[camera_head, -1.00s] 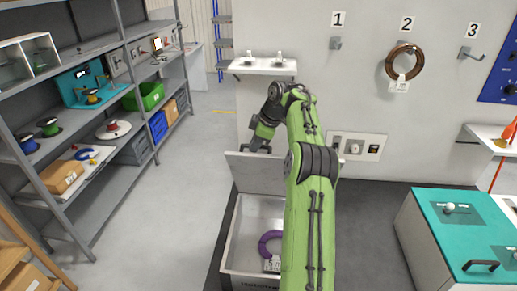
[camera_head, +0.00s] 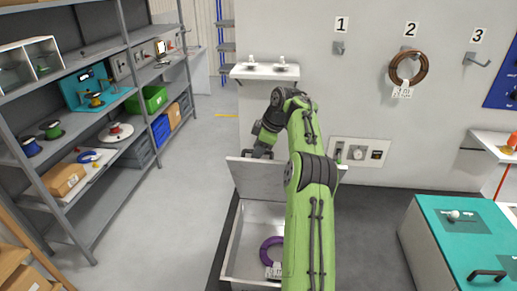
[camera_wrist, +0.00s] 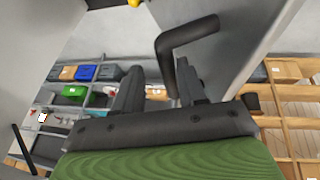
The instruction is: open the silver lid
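The silver lid (camera_head: 250,177) stands raised, roughly upright, at the back of an open white box (camera_head: 237,243) on the floor. My gripper (camera_head: 262,150) is at the lid's upper edge, partly hidden by my arm. In the wrist view, the lid is the grey panel (camera_wrist: 248,25) at upper right, with a black bent handle (camera_wrist: 187,36). One end of the handle reaches down between my gripper's (camera_wrist: 158,88) fingers, close to the right one. The fingers are apart, with a clear gap beside the left one. I cannot tell whether the handle touches a finger.
A purple cable ring (camera_head: 270,249) lies in the box. A teal-topped cabinet (camera_head: 452,235) stands at right and a loaded shelf (camera_head: 120,170) at left. A small white wall ledge (camera_head: 265,71) is behind my gripper. Grey floor (camera_head: 180,220) is clear left of the box.

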